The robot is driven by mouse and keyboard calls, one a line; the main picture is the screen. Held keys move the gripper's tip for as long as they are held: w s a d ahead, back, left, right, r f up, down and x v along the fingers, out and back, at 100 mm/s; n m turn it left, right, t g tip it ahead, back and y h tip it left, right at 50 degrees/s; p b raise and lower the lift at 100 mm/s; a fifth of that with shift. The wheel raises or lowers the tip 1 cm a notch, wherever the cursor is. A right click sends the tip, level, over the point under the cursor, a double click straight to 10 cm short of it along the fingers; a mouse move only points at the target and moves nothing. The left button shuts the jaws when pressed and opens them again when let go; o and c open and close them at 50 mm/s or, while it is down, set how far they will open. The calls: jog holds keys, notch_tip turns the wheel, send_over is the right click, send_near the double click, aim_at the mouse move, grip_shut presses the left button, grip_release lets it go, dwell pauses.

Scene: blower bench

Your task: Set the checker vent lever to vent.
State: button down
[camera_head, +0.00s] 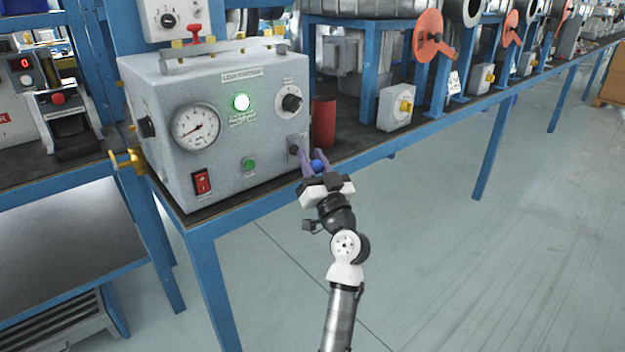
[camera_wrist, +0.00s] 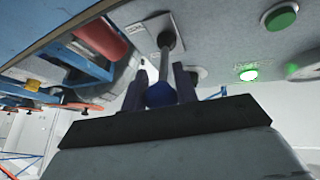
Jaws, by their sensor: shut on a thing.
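The leak checker (camera_head: 225,120) is a grey box on the blue bench, with a gauge, a lit green lamp and a selector knob on its front. Its vent lever is a metal rod with a blue ball knob (camera_head: 318,166), at the lower right of the front face. In the wrist view the rod (camera_wrist: 165,52) comes out of a small plate and ends in the ball. My gripper (camera_head: 313,161) is in front of the box, shut on the lever's ball, with a finger on each side. The plate's label is too small to read.
A red cylinder (camera_head: 323,122) stands just right of the checker. A grey box with a yellow knob (camera_head: 404,105) is further right. The floor in front of the bench is clear.

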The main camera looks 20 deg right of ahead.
jog(key=shift+f+b, duration=0.75)
jog(key=shift+b, duration=0.85)
jog(key=shift+w+a+f+b, duration=0.1)
jog(key=shift+w+f+b, duration=0.2)
jog(key=shift+b, duration=0.55)
jog(key=c, duration=1.1)
grip_release()
jog(key=shift+s+r, duration=0.1)
jog(key=shift+r, duration=0.15)
jog(key=r+p, duration=0.1)
jog(key=p, duration=0.3)
jog(key=r+p, duration=0.1)
jog(key=p, duration=0.3)
jog(key=shift+s+r, duration=0.25)
jog(key=g+p, duration=0.1)
jog(key=p, duration=0.4)
jog(key=shift+r+n+g, duration=0.3)
jog(key=shift+r+n, duration=0.05)
jog(key=shift+n, duration=0.05)
